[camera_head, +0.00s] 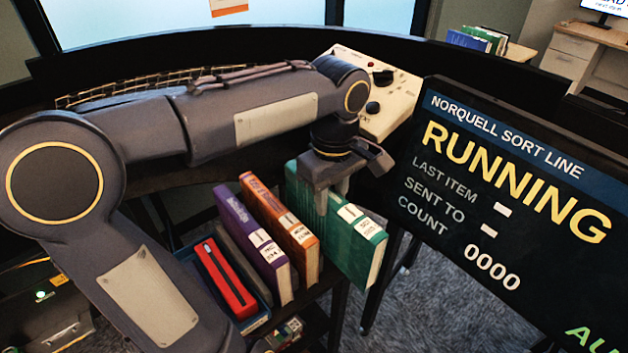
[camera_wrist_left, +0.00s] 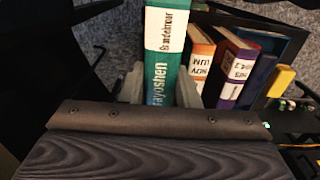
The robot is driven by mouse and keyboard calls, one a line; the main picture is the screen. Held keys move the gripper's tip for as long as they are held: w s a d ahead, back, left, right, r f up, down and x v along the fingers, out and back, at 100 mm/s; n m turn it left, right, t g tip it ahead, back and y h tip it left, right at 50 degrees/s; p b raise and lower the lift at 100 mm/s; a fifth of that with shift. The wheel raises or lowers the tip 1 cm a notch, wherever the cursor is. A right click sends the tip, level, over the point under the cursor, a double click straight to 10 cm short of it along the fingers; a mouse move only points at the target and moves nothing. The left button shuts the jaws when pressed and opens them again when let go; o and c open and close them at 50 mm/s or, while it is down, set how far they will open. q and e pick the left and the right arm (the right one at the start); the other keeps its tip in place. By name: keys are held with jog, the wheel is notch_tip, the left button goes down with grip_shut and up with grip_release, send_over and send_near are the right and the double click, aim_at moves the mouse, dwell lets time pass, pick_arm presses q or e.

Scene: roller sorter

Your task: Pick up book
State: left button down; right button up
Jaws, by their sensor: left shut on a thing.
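A green book (camera_head: 345,232) with a white label stands upright at the right end of the row in the head view. My left gripper (camera_head: 330,196) reaches down from above and is shut on the green book near its top. In the left wrist view the green book's spine (camera_wrist_left: 165,80) sits between the two fingers (camera_wrist_left: 160,88). An orange book (camera_head: 284,228) and a purple book (camera_head: 252,243) stand upright to its left in the head view; the orange book (camera_wrist_left: 199,64) and purple book (camera_wrist_left: 236,70) also show in the wrist view. My right gripper is not seen.
A blue tray (camera_head: 258,322) with a red case (camera_head: 225,280) lies left of the books. A black screen (camera_head: 510,200) reading "RUNNING" stands at the right. A pale control box (camera_head: 398,105) with dark knobs is behind the gripper. Carpeted floor (camera_head: 440,300) shows below.

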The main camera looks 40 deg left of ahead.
pick_arm(q)
jog(key=s+d, duration=0.4)
jog(key=d, duration=0.6)
jog(key=s+d, duration=0.3)
jog(key=d, duration=0.7)
jog(key=shift+s+d, duration=0.3)
jog(key=shift+s, duration=0.05)
